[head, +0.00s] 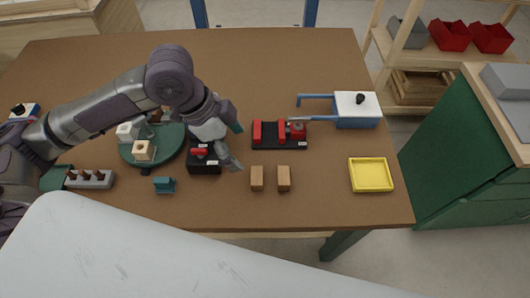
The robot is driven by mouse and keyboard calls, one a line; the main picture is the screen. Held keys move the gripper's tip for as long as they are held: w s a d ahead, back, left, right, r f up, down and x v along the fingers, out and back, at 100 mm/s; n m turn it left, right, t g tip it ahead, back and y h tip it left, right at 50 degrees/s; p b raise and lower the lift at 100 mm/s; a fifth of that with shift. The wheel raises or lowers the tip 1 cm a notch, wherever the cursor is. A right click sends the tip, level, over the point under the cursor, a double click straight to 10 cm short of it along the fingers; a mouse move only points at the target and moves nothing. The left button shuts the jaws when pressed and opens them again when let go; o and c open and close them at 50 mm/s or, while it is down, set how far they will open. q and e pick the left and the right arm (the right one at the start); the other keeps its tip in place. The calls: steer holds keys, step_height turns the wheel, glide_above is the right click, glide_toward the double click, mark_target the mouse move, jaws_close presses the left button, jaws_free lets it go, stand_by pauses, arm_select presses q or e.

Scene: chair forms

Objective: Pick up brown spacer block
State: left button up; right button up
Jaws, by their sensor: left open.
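Two brown spacer blocks stand side by side near the front middle of the table, a left one (257,178) and a right one (284,178), with a narrow gap between them. My left gripper (236,148) is open and empty. Its fingers point right and one fingertip hangs just up and left of the left block, apart from it in the picture. My right gripper is not in view.
A black box with a red part (204,168) lies under my left gripper. A red and black fixture (280,142) stands behind the blocks. A yellow tray (371,190) is to the right, a teal part (164,185) to the left. The table between blocks and tray is clear.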

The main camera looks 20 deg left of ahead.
arm_select(q)
glide_toward(261, 175)
steer(key=x, duration=0.2)
steer(key=shift+s+f, duration=0.15)
steer(key=shift+f, duration=0.25)
steer(key=shift+w+x, duration=0.2)
steer(key=shift+x, duration=0.85)
steer(key=shift+d+f, duration=0.3)
steer(key=shift+f, duration=0.15)
steer(key=x, duration=0.3)
steer(key=shift+d+f, duration=0.2)
steer(key=shift+f, duration=0.1)
steer(key=shift+d+f, duration=0.1)
steer(key=shift+f, duration=0.15)
steer(key=c, duration=1.2)
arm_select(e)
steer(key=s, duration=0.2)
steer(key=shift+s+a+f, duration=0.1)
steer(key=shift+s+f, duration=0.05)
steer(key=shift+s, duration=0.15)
